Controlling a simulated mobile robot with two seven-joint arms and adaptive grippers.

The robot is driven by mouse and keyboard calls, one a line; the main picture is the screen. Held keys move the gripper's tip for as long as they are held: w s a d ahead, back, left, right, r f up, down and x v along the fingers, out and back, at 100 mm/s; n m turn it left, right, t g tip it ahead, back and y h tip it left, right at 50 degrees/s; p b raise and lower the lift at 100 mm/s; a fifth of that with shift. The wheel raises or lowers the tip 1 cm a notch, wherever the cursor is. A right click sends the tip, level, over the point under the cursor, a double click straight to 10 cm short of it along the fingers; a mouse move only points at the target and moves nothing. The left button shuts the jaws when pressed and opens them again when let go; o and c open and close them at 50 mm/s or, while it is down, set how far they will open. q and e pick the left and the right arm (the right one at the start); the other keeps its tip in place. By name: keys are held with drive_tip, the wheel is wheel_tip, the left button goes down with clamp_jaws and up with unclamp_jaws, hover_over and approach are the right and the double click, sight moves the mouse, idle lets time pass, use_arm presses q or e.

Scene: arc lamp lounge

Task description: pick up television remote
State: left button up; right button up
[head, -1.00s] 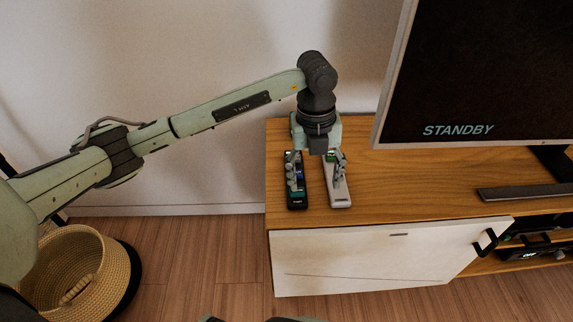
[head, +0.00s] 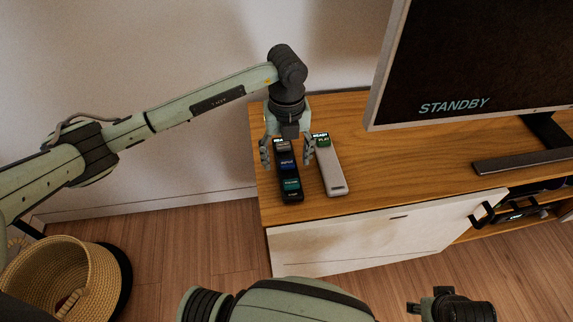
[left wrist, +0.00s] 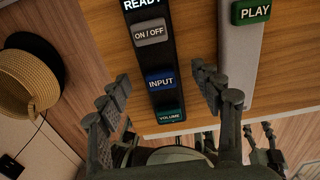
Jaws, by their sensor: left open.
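A black remote (head: 289,174) with on/off, input and volume keys lies on the wooden cabinet top (head: 385,170). It also shows in the left wrist view (left wrist: 157,60), its top end cut off. A pale grey remote (head: 333,176) with a green play key lies just to its right, and also shows in that view (left wrist: 240,60). My left gripper (head: 287,155) is open and empty over the black remote, one finger on each side of it. In the left wrist view its fingers (left wrist: 161,77) frame the input key. Whether they touch it I cannot tell.
A television (head: 470,60) reading STANDBY stands at the right on its base (head: 520,160). A woven basket (head: 65,275) stands on the floor at lower left. My right arm shows at the bottom; its fingers are unclear.

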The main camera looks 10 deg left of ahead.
use_arm(q)
drive_tip(key=shift+f, duration=0.8)
drive_tip(key=c, duration=1.3)
drive_tip(key=shift+c, duration=0.4)
drive_tip(key=shift+r, duration=0.15)
